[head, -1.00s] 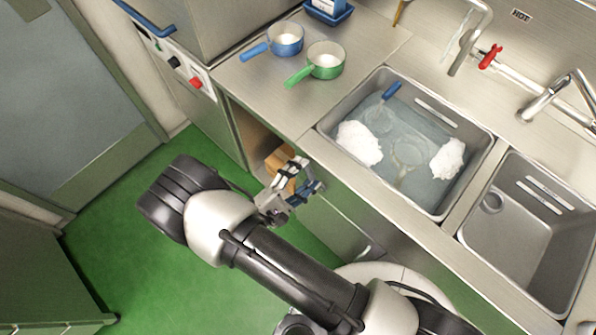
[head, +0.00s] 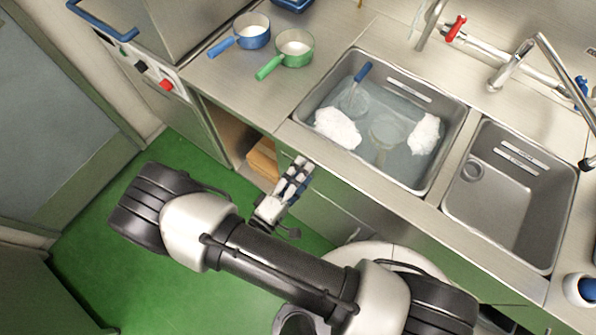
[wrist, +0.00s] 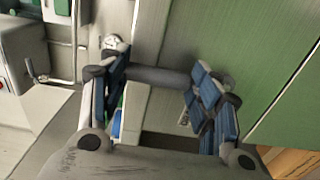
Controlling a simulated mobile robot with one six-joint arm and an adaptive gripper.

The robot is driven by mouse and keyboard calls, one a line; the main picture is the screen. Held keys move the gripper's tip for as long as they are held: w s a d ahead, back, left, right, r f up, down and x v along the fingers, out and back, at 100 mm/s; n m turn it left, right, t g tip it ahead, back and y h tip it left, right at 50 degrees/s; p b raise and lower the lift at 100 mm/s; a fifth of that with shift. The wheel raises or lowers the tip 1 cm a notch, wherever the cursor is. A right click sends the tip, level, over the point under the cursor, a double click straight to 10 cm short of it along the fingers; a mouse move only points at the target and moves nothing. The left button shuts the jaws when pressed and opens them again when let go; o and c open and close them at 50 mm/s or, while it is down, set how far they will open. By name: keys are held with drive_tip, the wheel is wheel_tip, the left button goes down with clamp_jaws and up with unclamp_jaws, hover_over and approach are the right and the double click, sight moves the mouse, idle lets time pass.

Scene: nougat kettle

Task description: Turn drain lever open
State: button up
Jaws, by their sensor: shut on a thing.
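My gripper (head: 297,176) is low in front of the cabinet under the sink in the head view. In the wrist view my gripper (wrist: 160,82) has its blue-padded fingers on either side of a grey horizontal bar (wrist: 160,77) and is shut on it. The bar looks like the drain lever, but its ends are hidden by the fingers. In the head view the lever is hidden below the counter edge.
The sink basin (head: 440,180) above holds water, two white lumps and a blue-handled tool. An empty basin (head: 515,235) is to its right. Blue (head: 251,30) and green (head: 294,47) pans stand on the counter. Green floor (head: 90,240) is clear at left.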

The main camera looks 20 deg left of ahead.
idle(0.4)
drive_tip(key=o, duration=1.5)
drive_tip(key=shift+o, duration=0.2)
drive_tip(key=shift+s, duration=0.1)
drive_tip(key=v, duration=1.2)
drive_tip(key=shift+r, duration=0.1)
